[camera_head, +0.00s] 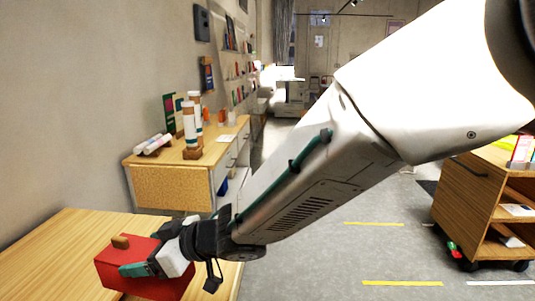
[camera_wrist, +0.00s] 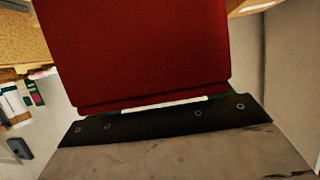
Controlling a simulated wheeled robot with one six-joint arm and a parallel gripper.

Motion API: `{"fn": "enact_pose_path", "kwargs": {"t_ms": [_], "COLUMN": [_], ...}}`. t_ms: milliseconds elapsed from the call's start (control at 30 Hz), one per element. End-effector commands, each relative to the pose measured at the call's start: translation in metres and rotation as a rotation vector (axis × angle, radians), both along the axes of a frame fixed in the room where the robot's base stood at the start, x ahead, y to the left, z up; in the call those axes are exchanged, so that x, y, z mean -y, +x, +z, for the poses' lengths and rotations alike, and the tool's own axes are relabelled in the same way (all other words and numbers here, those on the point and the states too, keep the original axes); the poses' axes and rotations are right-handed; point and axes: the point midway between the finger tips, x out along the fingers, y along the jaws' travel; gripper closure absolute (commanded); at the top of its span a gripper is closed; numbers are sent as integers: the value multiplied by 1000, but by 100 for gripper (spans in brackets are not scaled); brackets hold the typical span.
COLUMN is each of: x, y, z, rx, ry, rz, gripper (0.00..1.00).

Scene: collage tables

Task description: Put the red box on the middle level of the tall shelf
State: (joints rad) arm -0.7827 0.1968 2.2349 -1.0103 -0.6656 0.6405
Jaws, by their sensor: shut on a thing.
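The red box (camera_head: 115,273) is at the lower left of the head view, over the near wooden table. It has a small wooden knob on top. My gripper (camera_head: 150,268) is shut on the box, with a teal finger against its side. I cannot tell whether the box touches the table. In the wrist view the red box (camera_wrist: 135,50) fills the upper middle, close to the camera. The fingertips are hidden there. I cannot make out the tall shelf for certain in either view.
The near wooden table (camera_head: 50,250) fills the lower left. Behind it a cabinet (camera_head: 165,187) carries white tubes (camera_head: 190,120) and rolls. A wheeled wooden cart (camera_head: 465,200) with open shelves stands at the right. The grey floor (camera_head: 340,260) between is mostly clear.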

Motion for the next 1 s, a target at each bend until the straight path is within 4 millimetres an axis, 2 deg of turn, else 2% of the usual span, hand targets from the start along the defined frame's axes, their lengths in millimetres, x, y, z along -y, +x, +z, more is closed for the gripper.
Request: {"fn": "enact_pose_path", "kwargs": {"t_ms": [267, 367, 467, 600, 700, 833, 1000], "x": [42, 66, 100, 166, 217, 287, 378], "y": [58, 84, 115, 160, 186, 209, 222], "z": [-22, -33, -49, -77, -96, -123, -158], "rx": [-3, -3, -5, -5, -4, -4, -3], "ry": [-2, -2, -3, -5, -5, -6, -7], "rz": [-197, -290, -409, -610, -753, -932, -1150], "gripper": [59, 59, 59, 59, 59, 59, 59]}}
